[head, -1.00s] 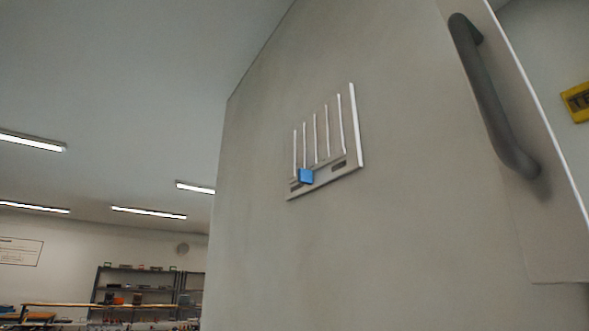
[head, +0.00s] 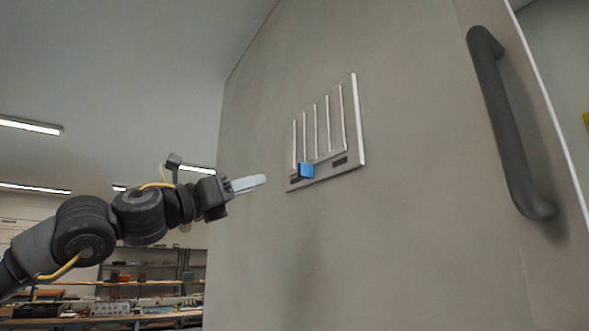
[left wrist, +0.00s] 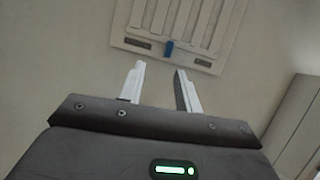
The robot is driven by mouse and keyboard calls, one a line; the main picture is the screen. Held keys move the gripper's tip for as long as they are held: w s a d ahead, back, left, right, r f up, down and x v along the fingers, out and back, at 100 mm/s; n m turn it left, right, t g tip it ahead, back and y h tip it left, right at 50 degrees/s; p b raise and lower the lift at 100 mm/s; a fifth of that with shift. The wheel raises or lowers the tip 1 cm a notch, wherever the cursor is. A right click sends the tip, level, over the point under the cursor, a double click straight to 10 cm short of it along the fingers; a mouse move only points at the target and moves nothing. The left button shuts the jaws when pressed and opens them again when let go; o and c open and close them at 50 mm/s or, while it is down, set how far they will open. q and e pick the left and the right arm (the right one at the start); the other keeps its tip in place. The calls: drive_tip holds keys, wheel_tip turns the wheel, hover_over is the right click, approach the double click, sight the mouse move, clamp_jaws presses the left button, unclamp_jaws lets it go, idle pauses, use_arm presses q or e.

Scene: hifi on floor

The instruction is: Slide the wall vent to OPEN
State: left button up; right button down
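The wall vent (head: 357,130) is a pale plate with several upright slats on a grey wall panel. Its blue slider knob (head: 305,171) sits low on the vent, near its left end in the head view. Small dark labels flank the knob, their writing too small to read. My left gripper (head: 262,180) is left of the knob in the head view, apart from it. In the left wrist view my left gripper (left wrist: 159,69) is open and empty, with the blue knob (left wrist: 169,48) beyond its fingertips. My right gripper is out of view.
A dark grey bar handle (head: 507,125) stands on the panel at the right. Shelves (head: 145,270) and a workbench (head: 130,320) are far behind at the lower left. The wall around and below the vent is clear.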

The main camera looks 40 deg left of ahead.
sight(299, 167)
use_arm(q)
drive_tip(key=shift+m, duration=0.5)
drive_tip(key=p+x, duration=0.2)
drive_tip(key=x, duration=0.1)
drive_tip(key=d+p+x, duration=0.1)
drive_tip(key=p+x, duration=0.1)
drive_tip(key=x, duration=0.1)
drive_tip(key=p+x, duration=0.2)
drive_tip(key=x, duration=0.1)
drive_tip(key=shift+s+d+r, duration=0.15)
drive_tip(key=shift+d+r, duration=0.2)
drive_tip(key=shift+r, duration=0.05)
drive_tip(key=shift+w+d+r+p, duration=0.15)
drive_tip(key=shift+w+p, duration=0.2)
drive_tip(key=shift+w, duration=0.3)
clamp_jaws()
